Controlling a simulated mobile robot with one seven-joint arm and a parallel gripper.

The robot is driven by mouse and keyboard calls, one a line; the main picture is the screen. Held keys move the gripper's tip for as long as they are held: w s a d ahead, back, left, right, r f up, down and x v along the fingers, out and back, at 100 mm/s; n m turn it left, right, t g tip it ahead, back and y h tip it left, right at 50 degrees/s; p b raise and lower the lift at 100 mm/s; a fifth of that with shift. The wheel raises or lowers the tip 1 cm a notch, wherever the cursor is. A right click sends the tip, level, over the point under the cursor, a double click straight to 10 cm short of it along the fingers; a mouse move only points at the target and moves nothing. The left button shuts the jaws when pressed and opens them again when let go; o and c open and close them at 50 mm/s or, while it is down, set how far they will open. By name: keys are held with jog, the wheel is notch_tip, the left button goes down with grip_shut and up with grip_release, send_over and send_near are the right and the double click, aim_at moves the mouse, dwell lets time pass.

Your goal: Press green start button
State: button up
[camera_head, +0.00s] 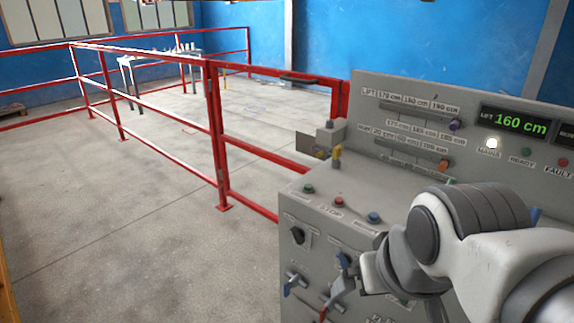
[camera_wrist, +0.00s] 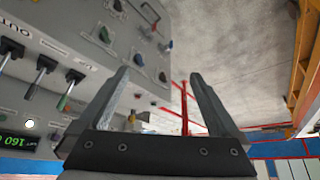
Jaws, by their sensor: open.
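The green start button (camera_head: 308,188) is at the left end of a row on the grey console's sloped top, in the head view. A red button (camera_head: 338,202) and a blue button (camera_head: 374,216) are to its right. My gripper (camera_wrist: 158,74) is open and empty, apart from the button. In the head view my wrist is low at the right, and the fingers are hard to make out against the panel.
The console's front has several knobs and levers, one blue (camera_head: 295,284). The upright panel carries sliders and a display (camera_head: 514,122) reading 160 cm. A red railing (camera_head: 215,135) stands behind; the floor at left is clear.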

grip_shut()
dwell(1.5)
